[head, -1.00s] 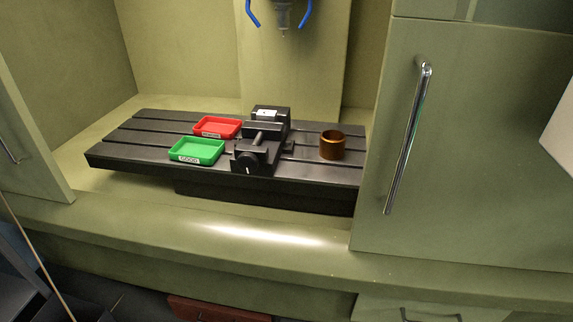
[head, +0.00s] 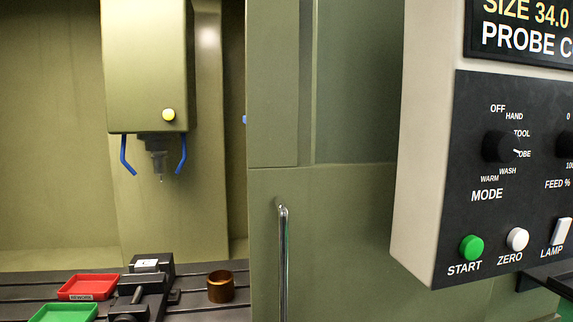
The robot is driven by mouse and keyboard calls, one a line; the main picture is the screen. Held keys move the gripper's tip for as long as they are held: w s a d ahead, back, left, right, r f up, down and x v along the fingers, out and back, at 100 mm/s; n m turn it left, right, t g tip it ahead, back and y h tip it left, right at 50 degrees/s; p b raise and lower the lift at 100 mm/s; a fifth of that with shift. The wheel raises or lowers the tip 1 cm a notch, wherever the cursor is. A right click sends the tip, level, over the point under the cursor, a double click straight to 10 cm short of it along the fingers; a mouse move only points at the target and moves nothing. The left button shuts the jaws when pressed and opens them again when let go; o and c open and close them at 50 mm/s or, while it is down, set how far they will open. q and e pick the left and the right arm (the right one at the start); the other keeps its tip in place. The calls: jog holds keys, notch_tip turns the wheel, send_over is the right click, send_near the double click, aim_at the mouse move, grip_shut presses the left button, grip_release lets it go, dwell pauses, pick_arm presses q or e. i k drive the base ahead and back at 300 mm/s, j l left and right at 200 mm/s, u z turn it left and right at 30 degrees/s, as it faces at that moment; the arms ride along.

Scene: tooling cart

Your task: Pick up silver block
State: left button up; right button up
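A small pale, silver-white patch (head: 147,265) with a dark mark shows on top of the black vise (head: 135,290) at the lower left of the head view. I cannot tell whether it is the silver block or a plate on the vise. No other silver block shows. Neither of my grippers is in view.
A red tray (head: 88,287) and a green tray (head: 62,313) lie left of the vise. The spindle (head: 158,160) hangs above. A green door (head: 350,240) and a control panel (head: 510,190) fill the right.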

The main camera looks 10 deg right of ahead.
aim_at(147, 266)
jog(key=k+l+z, duration=0.55)
jog(key=i+z, duration=0.1)
jog(key=z, duration=0.9)
jog(key=i+j+u, duration=0.2)
jog(key=j+u, duration=0.15)
jog(key=j, duration=0.15)
jog(key=i+j+u, duration=0.75)
jog(key=j, duration=0.15)
jog(key=k, duration=0.1)
